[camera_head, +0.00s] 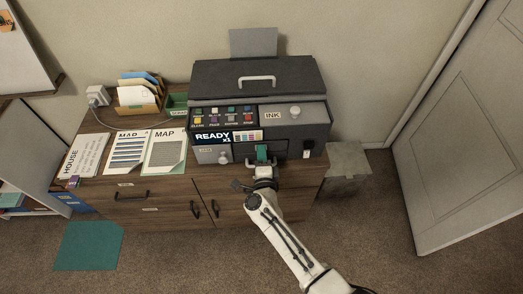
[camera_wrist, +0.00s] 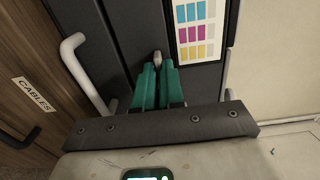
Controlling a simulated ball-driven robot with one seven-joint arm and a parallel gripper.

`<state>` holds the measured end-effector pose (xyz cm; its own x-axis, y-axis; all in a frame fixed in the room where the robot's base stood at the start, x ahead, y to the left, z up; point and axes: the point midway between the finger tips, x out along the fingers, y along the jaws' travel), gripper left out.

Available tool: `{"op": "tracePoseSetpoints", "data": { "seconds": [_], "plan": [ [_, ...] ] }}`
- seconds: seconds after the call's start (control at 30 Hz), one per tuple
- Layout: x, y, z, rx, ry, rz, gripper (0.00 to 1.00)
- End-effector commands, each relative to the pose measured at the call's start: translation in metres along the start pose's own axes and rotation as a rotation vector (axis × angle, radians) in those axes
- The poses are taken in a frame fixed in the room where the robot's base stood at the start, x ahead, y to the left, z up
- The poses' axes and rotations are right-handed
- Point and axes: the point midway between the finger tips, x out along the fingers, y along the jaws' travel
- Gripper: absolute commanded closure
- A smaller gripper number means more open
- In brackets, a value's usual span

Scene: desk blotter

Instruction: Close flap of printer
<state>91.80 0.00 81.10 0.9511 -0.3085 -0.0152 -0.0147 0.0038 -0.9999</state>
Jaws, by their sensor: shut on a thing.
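The dark grey printer (camera_head: 230,78) stands on the wooden cabinet, its top lid down with a pale handle (camera_head: 257,79). Its INK panel (camera_head: 272,114) lies flat at the right. My gripper (camera_head: 262,152) is at the middle of the printer's front, below the colour chart. In the wrist view my green fingers (camera_wrist: 158,78) are close together, with a small grey knob (camera_wrist: 157,58) between their tips, against a dark front panel (camera_wrist: 138,25). A pale bar handle (camera_wrist: 78,70) is to their left. My gripper hides part of this panel, so I cannot tell how far it stands open.
Papers marked MAP (camera_head: 166,152) and MAD (camera_head: 126,150) lie left of the printer. A file box (camera_head: 137,105) stands behind them. Cabinet handles (camera_head: 195,209) stick out below. A grey bin (camera_head: 346,172) is at the right. The carpet near the door (camera_head: 470,130) is clear.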

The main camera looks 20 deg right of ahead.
Motion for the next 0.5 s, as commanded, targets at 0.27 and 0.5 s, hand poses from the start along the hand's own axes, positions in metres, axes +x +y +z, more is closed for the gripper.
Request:
{"op": "tracePoseSetpoints", "data": {
  "seconds": [0.27,0.5],
  "plan": [
    [0.0003,0.0005,0.0001,0.001,0.000,0.001,1.00],
    [0.0003,0.0002,0.0000,0.001,0.000,0.000,0.70]
  ]
}}
